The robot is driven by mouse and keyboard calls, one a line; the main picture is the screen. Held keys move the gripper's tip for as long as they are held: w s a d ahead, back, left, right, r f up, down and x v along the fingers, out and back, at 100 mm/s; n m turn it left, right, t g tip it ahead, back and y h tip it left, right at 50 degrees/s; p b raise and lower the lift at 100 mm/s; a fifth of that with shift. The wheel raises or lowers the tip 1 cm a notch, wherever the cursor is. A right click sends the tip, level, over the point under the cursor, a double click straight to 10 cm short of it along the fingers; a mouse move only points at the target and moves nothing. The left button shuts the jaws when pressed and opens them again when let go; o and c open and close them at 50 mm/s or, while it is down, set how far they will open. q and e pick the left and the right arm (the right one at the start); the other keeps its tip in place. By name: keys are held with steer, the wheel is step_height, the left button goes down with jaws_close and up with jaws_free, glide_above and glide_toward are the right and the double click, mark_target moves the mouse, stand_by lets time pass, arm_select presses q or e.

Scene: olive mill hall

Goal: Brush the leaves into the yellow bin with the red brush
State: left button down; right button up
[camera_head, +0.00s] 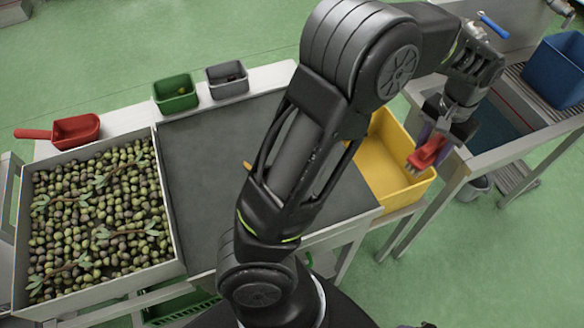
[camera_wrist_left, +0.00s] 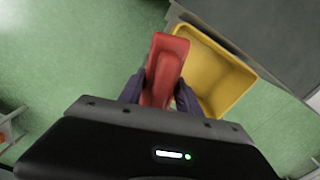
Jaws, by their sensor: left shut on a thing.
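My left gripper (camera_head: 447,122) is at the right of the head view, shut on the red brush (camera_head: 428,153). In the left wrist view the brush (camera_wrist_left: 165,68) stands out between the dark fingers (camera_wrist_left: 160,92). The yellow bin (camera_head: 410,191) is by the right end of the sorting table, partly behind my arm; the part of its inside that shows looks empty. The brush is above or beside the bin's right edge. In the left wrist view the bin (camera_wrist_left: 215,75) lies just right of the brush. Leafy sprigs (camera_head: 102,180) lie on the olives. My right gripper is not in view.
The grey table top (camera_head: 205,150) is partly hidden by my arm. A crate of olives (camera_head: 177,262) stands left. A red scoop (camera_head: 75,130), green tub (camera_head: 175,92) and grey tub (camera_head: 227,80) line the back. A metal stand (camera_head: 470,165) and blue bin (camera_head: 556,70) are right.

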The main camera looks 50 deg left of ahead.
arm_select(q)
steer(key=shift+f, duration=0.35)
steer(key=s+a+f+n, duration=0.1)
steer(key=s+a+n, duration=0.3)
steer(key=s+a, duration=0.65)
steer(key=s+a+f+n, duration=0.1)
steer(key=s+a+n, duration=0.2)
steer(key=s+a, duration=0.7)
steer(key=s+a+n, duration=0.3)
steer(key=s+n, duration=0.1)
steer(key=s, duration=0.6)
steer(key=s+a+n+p, duration=0.1)
steer(key=s+a+n, duration=0.2)
steer(key=s, duration=0.8)
steer(key=shift+s+f+n+p, duration=0.2)
steer(key=shift+f+n+p, duration=0.1)
steer(key=shift+n, duration=0.1)
steer(key=shift+f, duration=0.2)
